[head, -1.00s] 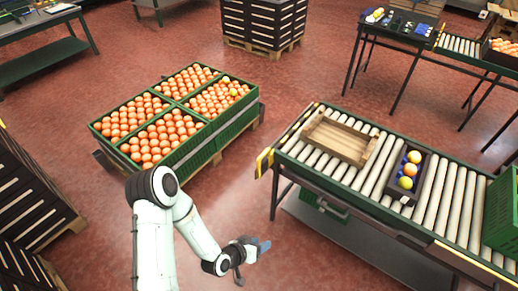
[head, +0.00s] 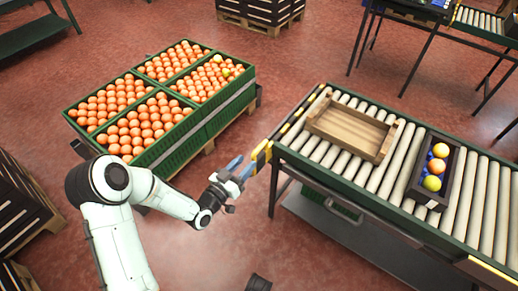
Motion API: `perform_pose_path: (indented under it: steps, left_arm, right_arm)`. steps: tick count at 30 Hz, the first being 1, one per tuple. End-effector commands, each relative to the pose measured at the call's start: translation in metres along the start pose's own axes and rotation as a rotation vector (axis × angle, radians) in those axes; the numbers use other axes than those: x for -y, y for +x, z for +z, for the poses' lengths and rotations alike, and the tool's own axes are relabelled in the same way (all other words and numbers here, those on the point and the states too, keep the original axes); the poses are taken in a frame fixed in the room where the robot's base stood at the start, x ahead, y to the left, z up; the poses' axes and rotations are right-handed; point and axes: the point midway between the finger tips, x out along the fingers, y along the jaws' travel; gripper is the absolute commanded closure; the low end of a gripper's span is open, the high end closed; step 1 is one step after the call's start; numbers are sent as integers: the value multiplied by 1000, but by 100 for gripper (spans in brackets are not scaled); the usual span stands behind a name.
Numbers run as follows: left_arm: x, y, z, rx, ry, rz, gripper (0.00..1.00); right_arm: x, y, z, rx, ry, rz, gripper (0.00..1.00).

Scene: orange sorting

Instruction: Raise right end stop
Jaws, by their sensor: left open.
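The roller conveyor (head: 345,190) stands at the right. A yellow and black striped bar (head: 291,120), which looks like an end stop, runs along its left end. Its near yellow end (head: 262,153) sticks out at the conveyor's near left corner. My left gripper (head: 241,167) is open and empty, with its blue fingertips close to that yellow end on its left. I cannot tell whether they touch it. My right gripper does not show.
A wooden crate (head: 320,133) and a dark box (head: 444,150) with several fruits sit on the rollers. Green crates of oranges (head: 185,152) stand on a pallet at left. A dark part at the bottom edge is unclear.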

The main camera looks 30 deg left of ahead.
Motion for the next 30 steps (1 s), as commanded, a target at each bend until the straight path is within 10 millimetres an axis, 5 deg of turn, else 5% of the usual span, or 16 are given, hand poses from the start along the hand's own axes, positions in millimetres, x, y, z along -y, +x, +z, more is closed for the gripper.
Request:
perform_pose_path:
  steps: [6,12,25,29,30]
  left_arm:
    - [0,47,2,-2,0,2,56]
    - [0,74,2,1,-1,1,56]
    - [0,83,1,2,-1,0,56]
    - [-1,83,1,2,-1,0,98]
    - [-1,83,1,2,-2,1,100]
  right_arm:
    - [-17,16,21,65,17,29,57]
    - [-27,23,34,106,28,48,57]
    - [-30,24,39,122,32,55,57]
    - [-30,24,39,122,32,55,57]
    - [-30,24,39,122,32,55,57]
